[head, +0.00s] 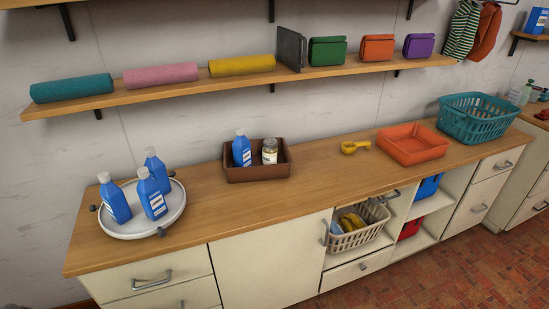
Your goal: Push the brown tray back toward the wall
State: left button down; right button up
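The brown tray (258,174) sits on the wooden countertop (300,200), near the wall behind it. It holds a blue bottle (241,151) with a white cap on its left side and a small jar (270,151) with a pale lid on its right side. Both stand upright. The width of the gap between the tray's back and the wall is hard to tell. Neither of my grippers shows in the head view.
A round white tray (130,232) with several blue bottles stands at the left. A yellow scoop (355,147), an orange tub (412,145) and a teal basket (478,118) stand to the right. A shelf (240,82) runs above. Counter in front of the brown tray is clear.

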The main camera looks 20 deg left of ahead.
aim_at(258, 172)
jog(key=i+l+u, duration=0.65)
jog(key=u, duration=0.2)
jog(key=l, duration=0.1)
